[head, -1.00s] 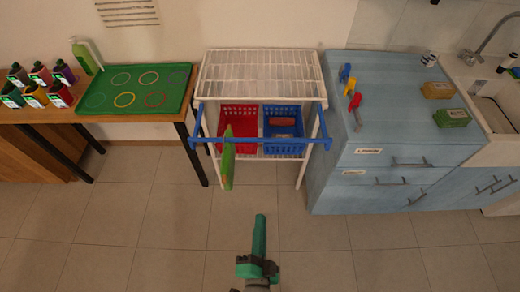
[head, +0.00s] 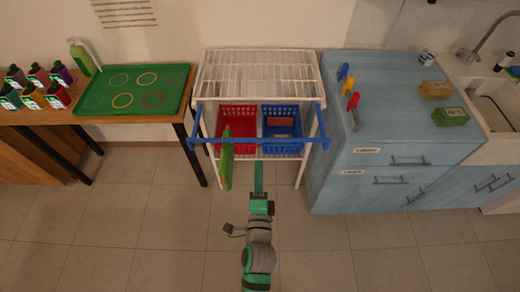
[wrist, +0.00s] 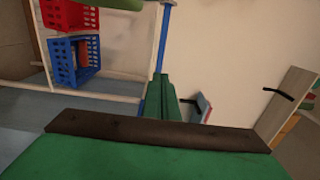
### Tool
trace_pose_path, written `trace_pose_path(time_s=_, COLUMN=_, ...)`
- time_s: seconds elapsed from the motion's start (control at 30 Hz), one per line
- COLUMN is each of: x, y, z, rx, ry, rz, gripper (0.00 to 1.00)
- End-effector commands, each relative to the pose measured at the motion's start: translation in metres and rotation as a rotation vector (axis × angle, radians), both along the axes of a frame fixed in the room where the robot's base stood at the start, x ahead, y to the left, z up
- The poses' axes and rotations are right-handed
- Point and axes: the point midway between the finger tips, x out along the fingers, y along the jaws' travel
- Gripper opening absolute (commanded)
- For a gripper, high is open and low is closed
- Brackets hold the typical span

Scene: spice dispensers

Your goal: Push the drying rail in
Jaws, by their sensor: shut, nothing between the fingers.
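The blue drying rail (head: 285,140) stands out in front of the white wire rack (head: 258,57), with side arms running back to it. A green cloth (head: 227,165) hangs over its left part. My gripper (head: 258,166) is shut and empty, pointing at the rack, just below the rail's middle in the head view. In the wrist view the shut green fingers (wrist: 164,95) reach towards the blue rail (wrist: 160,60); whether they touch it I cannot tell.
A red basket (head: 237,119) and a blue basket (head: 283,122) sit in the rack behind the rail. A table with a green tray (head: 137,91) stands left, a blue cabinet (head: 385,130) right. The floor in front is clear.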

Motion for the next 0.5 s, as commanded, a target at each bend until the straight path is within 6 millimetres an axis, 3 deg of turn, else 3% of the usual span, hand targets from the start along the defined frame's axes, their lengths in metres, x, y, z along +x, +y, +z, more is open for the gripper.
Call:
trace_pose_path(time_s=0.3, x=0.05, y=0.0, z=0.001, rx=-0.003, ry=-0.003, rz=0.0, gripper=0.0)
trace_pose_path(time_s=0.5, x=0.07, y=0.002, z=0.001, rx=-0.002, ry=-0.001, rz=0.004, gripper=0.0)
